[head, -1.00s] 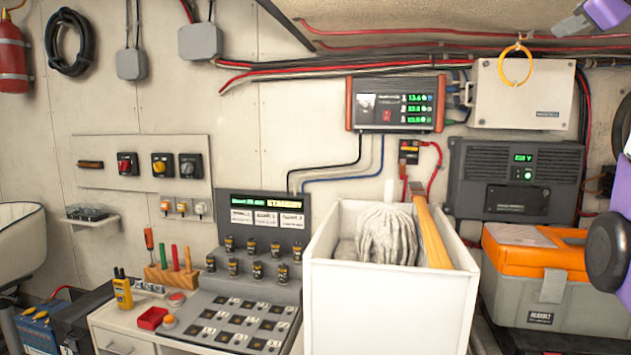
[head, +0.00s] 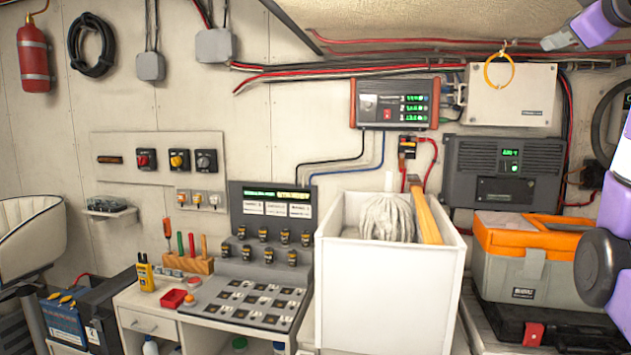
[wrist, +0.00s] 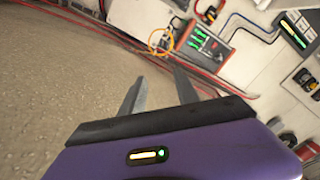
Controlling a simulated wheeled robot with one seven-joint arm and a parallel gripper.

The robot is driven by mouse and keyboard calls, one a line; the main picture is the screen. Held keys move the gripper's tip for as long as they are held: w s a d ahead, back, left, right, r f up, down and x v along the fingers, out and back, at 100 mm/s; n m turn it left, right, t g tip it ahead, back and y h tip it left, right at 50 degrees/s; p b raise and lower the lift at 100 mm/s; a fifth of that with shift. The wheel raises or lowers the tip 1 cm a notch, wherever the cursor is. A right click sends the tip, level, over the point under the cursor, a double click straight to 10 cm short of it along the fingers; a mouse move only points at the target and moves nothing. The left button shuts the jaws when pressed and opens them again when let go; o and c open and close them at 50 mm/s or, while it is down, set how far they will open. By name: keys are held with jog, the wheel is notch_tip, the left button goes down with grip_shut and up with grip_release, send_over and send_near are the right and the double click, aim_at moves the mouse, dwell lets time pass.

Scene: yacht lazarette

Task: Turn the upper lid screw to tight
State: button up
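No lid screw is distinct enough to make out in either view. A cream box with a flat lid (head: 512,95) is on the wall at the upper right in the head view, with a yellow ring (head: 498,71) hanging in front of it. The ring also shows in the wrist view (wrist: 161,40). My gripper (wrist: 158,88) has its two grey fingers spread apart with nothing between them. It points toward the wall and cables, apart from them. In the head view, part of my purple arm shows at the upper right edge.
A red-ended charger (head: 395,102) and a dark inverter (head: 505,172) are on the wall near the box. A white bin (head: 385,290) with a mop head stands below. An orange-lidded toolbox (head: 525,250) is at the right. Red and black cables (head: 400,67) run along the upper wall.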

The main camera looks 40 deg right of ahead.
jog(key=w+f+t+y, duration=0.1)
jog(key=w+f, duration=0.7)
jog(key=f, duration=0.4)
jog(key=w+f+t+y, duration=0.1)
jog(key=w+f+y, duration=0.1)
jog(key=w+f, duration=0.75)
jog(key=w+a+f+y, duration=0.1)
jog(key=a+f, duration=0.4)
jog(key=f, duration=0.5)
jog(key=w+a+f+m+t+y, duration=0.1)
jog(key=a+f, duration=0.4)
jog(key=f, duration=0.4)
jog(key=w+a+f+y, duration=0.1)
jog(key=a+f, duration=0.4)
jog(key=f, duration=0.5)
jog(key=s+a+f+y, duration=0.2)
jog(key=s+a+f, duration=0.4)
jog(key=a+f, duration=0.4)
jog(key=s+a+f+y, duration=0.1)
jog(key=s+a+f, duration=0.6)
jog(key=a, duration=0.5)
jog(key=s+a+n+y, duration=0.1)
jog(key=s+a+y, duration=0.1)
jog(key=s+a, duration=0.4)
jog(key=s+a+n+y, duration=0.1)
jog(key=s+a, duration=0.5)
jog(key=s, duration=0.9)
jog(key=shift+s+f+n+y+b, duration=0.3)
jog(key=shift+s+y+b, duration=0.1)
jog(key=shift+y, duration=0.4)
